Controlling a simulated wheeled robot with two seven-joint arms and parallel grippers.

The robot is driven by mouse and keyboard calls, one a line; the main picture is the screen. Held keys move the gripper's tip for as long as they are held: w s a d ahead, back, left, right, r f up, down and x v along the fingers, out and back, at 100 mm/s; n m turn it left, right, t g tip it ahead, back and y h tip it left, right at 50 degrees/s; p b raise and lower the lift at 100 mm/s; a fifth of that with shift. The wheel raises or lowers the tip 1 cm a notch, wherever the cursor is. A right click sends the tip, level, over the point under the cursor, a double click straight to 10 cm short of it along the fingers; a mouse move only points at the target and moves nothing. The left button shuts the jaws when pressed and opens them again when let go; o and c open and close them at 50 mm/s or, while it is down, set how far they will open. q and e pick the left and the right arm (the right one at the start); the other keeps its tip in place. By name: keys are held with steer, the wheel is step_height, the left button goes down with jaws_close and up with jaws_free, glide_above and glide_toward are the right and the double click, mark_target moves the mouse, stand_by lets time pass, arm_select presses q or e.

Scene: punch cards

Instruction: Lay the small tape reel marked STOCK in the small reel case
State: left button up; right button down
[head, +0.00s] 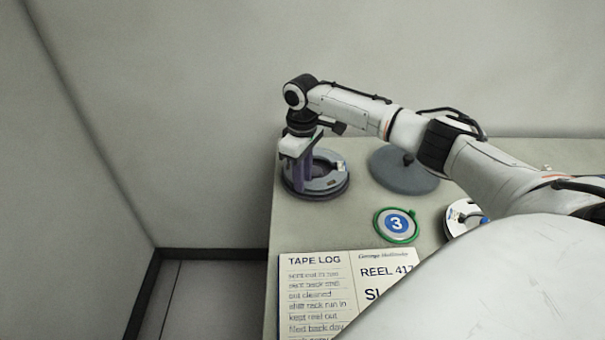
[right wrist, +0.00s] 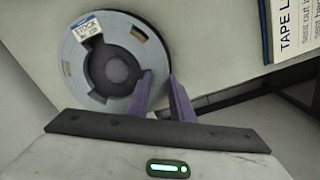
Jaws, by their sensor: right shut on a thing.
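The small grey tape reel (right wrist: 143,42) carries a white label reading STOCK with a blue edge and has a dark round centre. In the head view the reel (head: 324,182) sits over a dark round case (head: 320,197) at the table's left end. A dark rim also shows around the reel in the right wrist view. I cannot tell whether the reel rests in the case or hovers just above it. My left gripper is not in view.
A grey disc with a dark knob (head: 405,180) lies to the right. A green-rimmed disc marked 3 (head: 397,224) and a white reel (head: 455,222) lie nearer. A tape log book (head: 318,290) lies in front. The table's left edge is close to the case.

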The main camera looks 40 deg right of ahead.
steer(key=shift+f, duration=0.8)
stand_by(0.8)
steer(key=c, duration=1.5)
jaws_free()
steer(key=c, duration=0.3)
steer(key=shift+c, duration=0.2)
steer(key=shift+r, duration=4.5)
